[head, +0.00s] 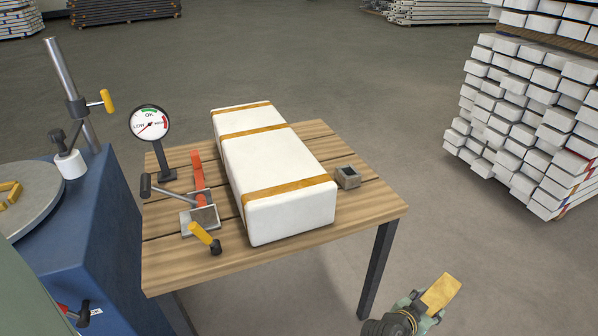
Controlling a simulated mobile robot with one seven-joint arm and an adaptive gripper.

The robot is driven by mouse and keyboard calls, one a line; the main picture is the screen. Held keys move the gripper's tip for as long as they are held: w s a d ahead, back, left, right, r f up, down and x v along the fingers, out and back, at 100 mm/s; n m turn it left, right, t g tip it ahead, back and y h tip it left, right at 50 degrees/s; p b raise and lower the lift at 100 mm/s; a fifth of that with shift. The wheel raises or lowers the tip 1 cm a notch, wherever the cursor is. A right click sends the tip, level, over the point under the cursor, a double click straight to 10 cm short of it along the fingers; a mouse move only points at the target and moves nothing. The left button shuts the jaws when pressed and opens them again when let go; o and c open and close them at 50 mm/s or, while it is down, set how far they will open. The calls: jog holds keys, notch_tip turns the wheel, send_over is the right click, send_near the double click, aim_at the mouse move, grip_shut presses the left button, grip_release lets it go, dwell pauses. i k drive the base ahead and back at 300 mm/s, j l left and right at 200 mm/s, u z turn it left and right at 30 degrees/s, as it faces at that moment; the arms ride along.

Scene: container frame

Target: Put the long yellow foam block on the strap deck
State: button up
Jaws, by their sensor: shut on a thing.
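My gripper (424,304) is at the lower right, in front of and to the right of the wooden table. It is shut on a yellow block (443,291), which sticks out up and to the right, clear of the table. The far end of the block shows; the gripper hides the rest, so its full length cannot be told. The slatted wooden deck (369,214) carries a long white block (290,211) with several orange-brown straps around it. No label shows which surface is the strap deck.
A red-handled tensioner (199,178), a dial gauge (150,124) and a small grey box (348,177) stand on the deck. A blue machine (90,225) with yellow pieces (10,192) on its disc is left. Stacked white bars (530,110) stand right. Floor between is clear.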

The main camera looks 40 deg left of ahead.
aim_at(313, 143)
jog(key=i+l+u, duration=0.15)
jog(key=i+l, duration=0.2)
jog(key=i+l+u, duration=0.15)
jog(key=i+l, duration=0.15)
jog(key=l, duration=0.3)
